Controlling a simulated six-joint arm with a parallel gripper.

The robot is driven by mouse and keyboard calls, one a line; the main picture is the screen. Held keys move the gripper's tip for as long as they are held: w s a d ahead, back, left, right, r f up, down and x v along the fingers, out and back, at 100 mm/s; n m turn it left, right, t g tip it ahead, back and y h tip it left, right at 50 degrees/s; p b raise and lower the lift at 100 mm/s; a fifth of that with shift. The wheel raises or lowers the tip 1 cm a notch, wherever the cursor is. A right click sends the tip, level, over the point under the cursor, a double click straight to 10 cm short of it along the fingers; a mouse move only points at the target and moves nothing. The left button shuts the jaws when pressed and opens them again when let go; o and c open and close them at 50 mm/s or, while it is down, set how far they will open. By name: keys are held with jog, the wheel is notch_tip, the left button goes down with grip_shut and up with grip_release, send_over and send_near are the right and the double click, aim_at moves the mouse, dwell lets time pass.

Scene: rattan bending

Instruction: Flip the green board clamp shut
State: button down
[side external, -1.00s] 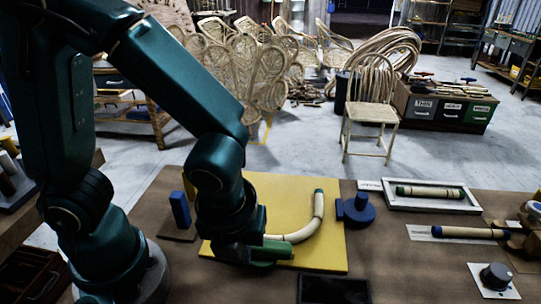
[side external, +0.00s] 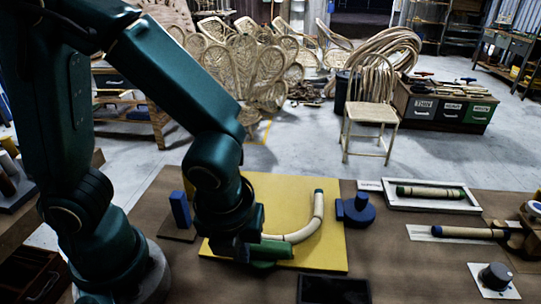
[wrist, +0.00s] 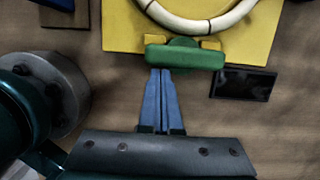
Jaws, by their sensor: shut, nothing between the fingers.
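In the side view the green clamp (side external: 270,250) shows just right of my gripper, at the board's front. The pale rattan piece (side external: 308,228) curves up from the clamp and has a dark tip. My gripper (wrist: 161,72) has its two blue fingers together with nothing between them. The fingertips are at the near edge of the green bar; I cannot tell whether they touch it. In the side view my wrist hides the fingers.
A blue round fixture (side external: 357,209) stands right of the board, and a blue block (side external: 180,210) stands left of it. A black tray (side external: 333,290) lies in front. A white tray (side external: 431,206) with a rattan piece is at the right.

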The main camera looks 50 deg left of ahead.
jog(key=shift+a, duration=0.55)
jog(key=shift+w+a, duration=0.25)
jog(key=shift+a, duration=0.35)
jog(key=shift+w+a, duration=0.7)
jog(key=shift+w+a+m, duration=0.15)
jog(key=shift+w+m, duration=0.1)
jog(key=shift+m, duration=0.55)
jog(key=shift+w+a, duration=0.15)
jog(key=shift+w, duration=0.1)
jog(key=shift+w+m+t+h, duration=0.15)
jog(key=shift+w+m+h, duration=0.1)
jog(key=shift+m, duration=0.45)
jog(key=shift+w+m+t+h, duration=0.15)
jog(key=shift+w+m+h, duration=0.1)
jog(key=shift+m, duration=0.45)
jog(key=shift+a, duration=0.1)
